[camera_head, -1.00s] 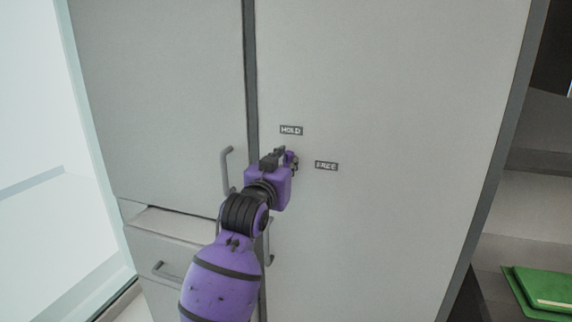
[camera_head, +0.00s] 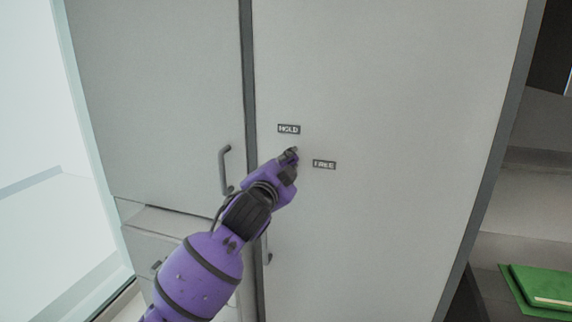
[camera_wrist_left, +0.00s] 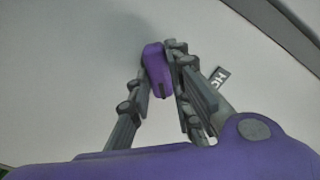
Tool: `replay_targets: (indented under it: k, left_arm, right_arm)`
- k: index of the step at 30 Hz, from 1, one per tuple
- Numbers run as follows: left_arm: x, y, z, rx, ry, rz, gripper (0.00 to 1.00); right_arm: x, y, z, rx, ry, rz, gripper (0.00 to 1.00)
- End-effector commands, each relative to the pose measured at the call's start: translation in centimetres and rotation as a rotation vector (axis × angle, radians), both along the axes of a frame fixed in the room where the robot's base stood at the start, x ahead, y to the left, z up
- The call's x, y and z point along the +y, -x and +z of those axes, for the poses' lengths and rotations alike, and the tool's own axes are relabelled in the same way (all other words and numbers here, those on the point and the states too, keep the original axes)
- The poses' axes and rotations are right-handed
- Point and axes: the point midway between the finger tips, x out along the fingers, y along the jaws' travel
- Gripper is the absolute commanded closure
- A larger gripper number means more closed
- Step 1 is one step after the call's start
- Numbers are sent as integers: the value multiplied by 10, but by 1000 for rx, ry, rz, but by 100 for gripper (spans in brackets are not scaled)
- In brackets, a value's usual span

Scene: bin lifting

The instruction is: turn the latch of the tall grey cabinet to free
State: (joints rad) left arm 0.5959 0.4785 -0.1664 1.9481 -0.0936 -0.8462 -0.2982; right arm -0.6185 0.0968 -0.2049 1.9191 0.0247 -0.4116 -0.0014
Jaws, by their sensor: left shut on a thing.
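The tall grey cabinet (camera_head: 400,120) fills the middle of the head view, with a HOLD label (camera_head: 289,129) above and a FREE label (camera_head: 324,164) to the right of my left gripper (camera_head: 289,156). In the left wrist view my left gripper (camera_wrist_left: 160,62) is shut on a small purple piece, the latch (camera_wrist_left: 156,72), between its fingertips near the cabinet face. Part of the HOLD label (camera_wrist_left: 219,77) shows beside the right finger. In the head view the gripper largely covers the latch, so its exact angle is hard to tell. My right gripper is not in view.
A vertical bar handle (camera_head: 224,168) stands out from the door left of my gripper. Another handle (camera_head: 268,247) is partly behind my arm. Drawers (camera_head: 165,228) are at the lower left. A green object (camera_head: 540,287) lies on a shelf at the lower right.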

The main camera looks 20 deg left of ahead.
Motion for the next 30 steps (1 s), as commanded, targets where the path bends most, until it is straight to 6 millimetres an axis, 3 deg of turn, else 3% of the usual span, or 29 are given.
replay_targets:
  k: [15, 30]
  left_arm:
    - [-2, 0, -4, -16, -465, -1, 100]
    - [-2, 0, -7, -22, -680, -1, 100]
  right_arm:
    - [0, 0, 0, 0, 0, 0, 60]
    - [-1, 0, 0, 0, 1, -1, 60]
